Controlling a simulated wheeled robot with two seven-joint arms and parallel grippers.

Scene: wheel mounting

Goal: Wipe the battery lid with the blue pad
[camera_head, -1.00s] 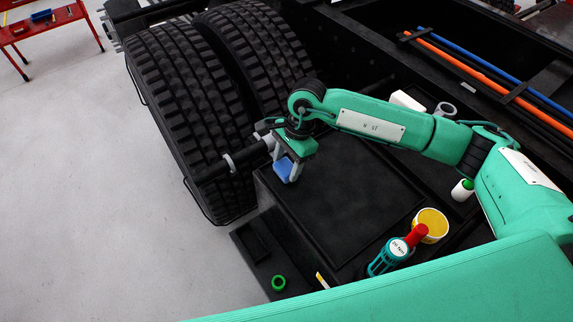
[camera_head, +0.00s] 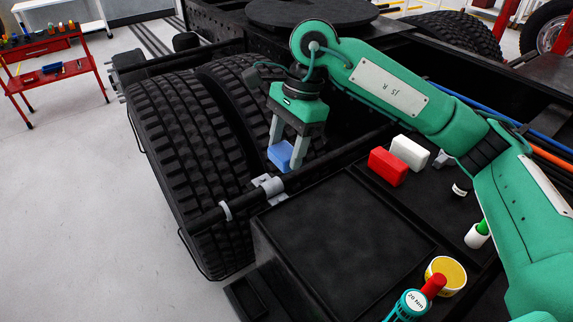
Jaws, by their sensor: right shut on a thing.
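The blue pad (camera_head: 281,155) is held between the fingers of my right gripper (camera_head: 287,145), in the upper middle of the head view. The gripper points down and is shut on the pad. The pad hangs beyond the far left corner of the battery lid, in front of the tyre in the picture. The battery lid (camera_head: 345,240) is a flat black square panel with a raised rim, at the lower middle. The pad appears raised and apart from the lid. My left gripper is not in view.
A red block (camera_head: 388,167) and a white block (camera_head: 409,152) lie right of the lid's far edge. Large tyres (camera_head: 185,140) and a grey clamp (camera_head: 268,188) border the left.

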